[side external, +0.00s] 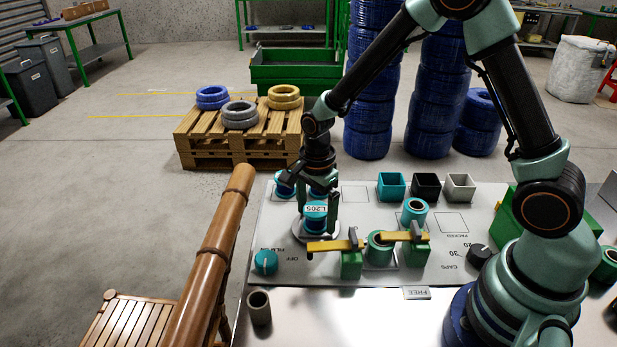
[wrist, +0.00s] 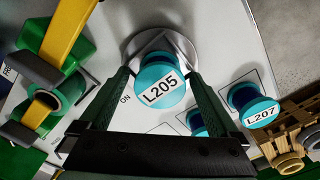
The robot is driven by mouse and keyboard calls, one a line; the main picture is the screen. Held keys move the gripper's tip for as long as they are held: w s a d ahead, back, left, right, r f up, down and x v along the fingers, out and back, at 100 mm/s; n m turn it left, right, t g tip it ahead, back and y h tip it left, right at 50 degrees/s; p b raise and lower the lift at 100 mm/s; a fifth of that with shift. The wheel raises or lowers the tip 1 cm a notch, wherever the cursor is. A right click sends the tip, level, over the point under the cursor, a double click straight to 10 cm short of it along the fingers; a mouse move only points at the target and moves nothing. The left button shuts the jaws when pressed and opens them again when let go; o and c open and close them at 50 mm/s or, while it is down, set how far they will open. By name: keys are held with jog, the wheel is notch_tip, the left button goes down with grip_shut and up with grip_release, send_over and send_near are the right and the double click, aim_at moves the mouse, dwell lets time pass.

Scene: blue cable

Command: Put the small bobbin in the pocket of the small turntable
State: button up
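A teal bobbin labelled L205 (side external: 316,211) stands upright over the small grey turntable (side external: 301,233) on the white board. In the wrist view the bobbin (wrist: 158,86) sits between my fingers, its label facing up, with the round metal turntable (wrist: 186,44) around and behind it. My gripper (side external: 319,208) points down, with one finger on each side of the bobbin, and both fingertips look in contact with it. The bobbin's lower end and the pocket beneath it are mostly hidden, so I cannot tell whether it is fully seated.
A bobbin labelled L207 (wrist: 254,106) and another partly hidden bobbin (wrist: 200,122) stand close by. Yellow arms on green blocks (side external: 351,262) stand just right of the turntable. A teal knob (side external: 265,262) is at the front left; open boxes (side external: 426,187) line the back right.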

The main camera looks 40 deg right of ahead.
aim_at(316, 208)
notch_tip(316, 208, up, 11)
jog(key=shift+f, duration=0.15)
jog(key=s+d+r+n+t, duration=0.2)
jog(key=s+r+n, duration=0.3)
jog(key=n, duration=0.4)
jog(key=s+d+r+n+t, duration=0.2)
jog(key=s+r+n, duration=0.4)
jog(key=n, duration=0.3)
jog(key=shift+t, duration=0.8)
jog(key=shift+d+r, duration=0.1)
jog(key=shift+r, duration=0.05)
